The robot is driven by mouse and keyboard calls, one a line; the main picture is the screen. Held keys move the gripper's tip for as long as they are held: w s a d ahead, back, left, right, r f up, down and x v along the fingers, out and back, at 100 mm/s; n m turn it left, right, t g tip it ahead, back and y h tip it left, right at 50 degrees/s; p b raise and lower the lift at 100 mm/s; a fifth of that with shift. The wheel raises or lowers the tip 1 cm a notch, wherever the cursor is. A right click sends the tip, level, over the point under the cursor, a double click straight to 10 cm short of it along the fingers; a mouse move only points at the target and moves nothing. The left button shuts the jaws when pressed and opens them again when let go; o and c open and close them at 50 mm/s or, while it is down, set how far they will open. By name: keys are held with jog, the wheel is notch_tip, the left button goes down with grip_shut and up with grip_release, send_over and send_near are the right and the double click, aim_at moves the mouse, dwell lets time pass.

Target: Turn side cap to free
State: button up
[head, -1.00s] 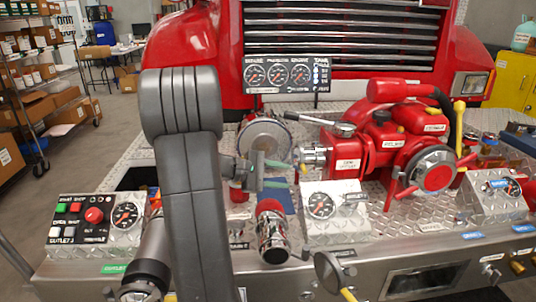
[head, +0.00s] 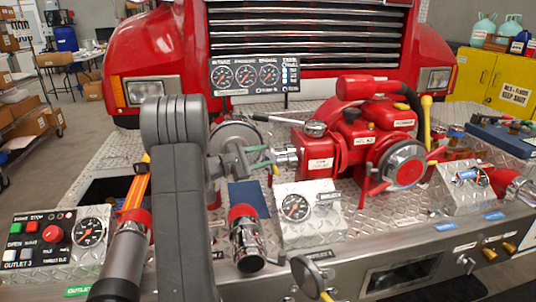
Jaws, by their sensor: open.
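The red pump (head: 352,150) stands on the diamond-plate bumper deck. A small silver cap-like fitting (head: 287,158) sticks out of its left side, and I take this as the side cap. A larger silver cap with a red centre (head: 404,165) is on the pump's front right. My gripper (head: 264,157) is open, with thin green-edged fingers pointing right toward the silver fitting. The fingertips are just left of it; I cannot tell whether they touch or surround it. My dark grey arm hides part of the deck to the left.
A gauge box (head: 308,212) stands below the fitting. A red-and-chrome outlet (head: 246,240) is on the bumper front, near my arm. A control panel (head: 55,240) sits at far left. A gauge board (head: 247,75) stands behind. A grey round knob (head: 309,272) is at the front.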

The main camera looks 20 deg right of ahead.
jog(key=shift+d, duration=1.35)
grip_shut()
jog(key=shift+w+r, duration=0.1)
